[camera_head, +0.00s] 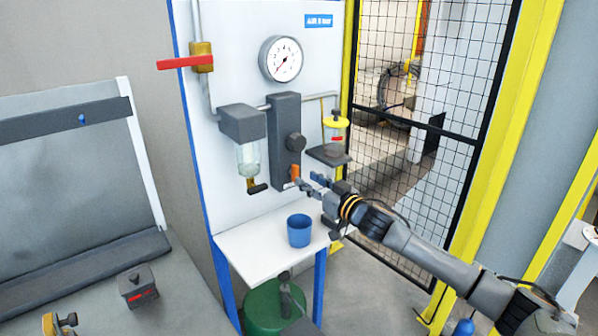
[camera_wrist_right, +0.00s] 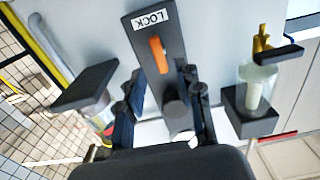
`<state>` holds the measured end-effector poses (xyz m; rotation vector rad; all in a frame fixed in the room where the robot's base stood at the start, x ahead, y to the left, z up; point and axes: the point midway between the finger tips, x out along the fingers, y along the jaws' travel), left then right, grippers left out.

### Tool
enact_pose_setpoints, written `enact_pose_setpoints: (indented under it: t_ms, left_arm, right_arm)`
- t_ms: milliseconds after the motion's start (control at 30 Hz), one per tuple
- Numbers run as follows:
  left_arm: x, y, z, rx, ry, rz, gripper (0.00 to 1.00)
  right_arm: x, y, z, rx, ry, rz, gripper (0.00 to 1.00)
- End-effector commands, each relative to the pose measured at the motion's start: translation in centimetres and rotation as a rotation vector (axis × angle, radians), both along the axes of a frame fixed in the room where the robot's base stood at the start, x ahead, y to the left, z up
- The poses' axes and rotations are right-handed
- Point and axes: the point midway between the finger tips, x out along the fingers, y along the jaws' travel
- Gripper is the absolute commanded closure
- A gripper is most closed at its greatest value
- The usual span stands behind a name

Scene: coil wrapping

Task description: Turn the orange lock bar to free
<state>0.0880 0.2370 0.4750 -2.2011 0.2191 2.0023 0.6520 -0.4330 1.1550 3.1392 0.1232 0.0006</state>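The orange lock bar (camera_head: 295,171) is on the lower part of the dark grey upright block (camera_head: 284,128) on the wall panel. In the right wrist view, the bar (camera_wrist_right: 158,55) sits just below a white LOCK label (camera_wrist_right: 150,19), which appears upside down. Its long side runs along the block. My right gripper (camera_head: 308,182) is just right of the bar in the head view. In the wrist view, its fingers (camera_wrist_right: 161,78) are spread, with the bar beyond and between the tips. No contact shows.
A round gauge (camera_head: 282,58) and a red-handled valve (camera_head: 186,63) are above. A clear bowl (camera_head: 248,160) hangs left of the block, and a grey plate (camera_head: 328,155) juts out at right. A blue cup (camera_head: 299,230) stands on the white shelf (camera_head: 250,246).

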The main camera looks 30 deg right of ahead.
Motion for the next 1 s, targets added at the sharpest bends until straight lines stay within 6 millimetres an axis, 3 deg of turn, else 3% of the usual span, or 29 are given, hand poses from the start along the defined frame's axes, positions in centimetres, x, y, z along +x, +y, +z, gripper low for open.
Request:
enact_pose_setpoints:
  t_ms: [200, 400, 800, 1000]
  left_arm:
    - [-0.2, 0.0, 1.2, -0.001, 0.002, 0.001, 1.00]
    - [-0.2, -0.1, 1.7, -0.001, 0.003, 0.001, 1.00]
    - [-0.2, -0.2, 1.7, -0.002, 0.004, 0.001, 1.00]
    - [-0.2, -0.2, 1.7, -0.002, 0.005, 0.001, 1.00]
  right_arm:
    - [2.9, 0.2, 0.3, 0.002, -0.001, -0.002, 0.64]
    - [4.5, 0.3, 0.2, 0.001, -0.001, 0.000, 0.64]
    - [5.0, 0.4, 0.0, 0.000, 0.001, 0.000, 0.64]
    - [4.9, 0.4, 0.0, 0.000, 0.001, 0.000, 1.00]
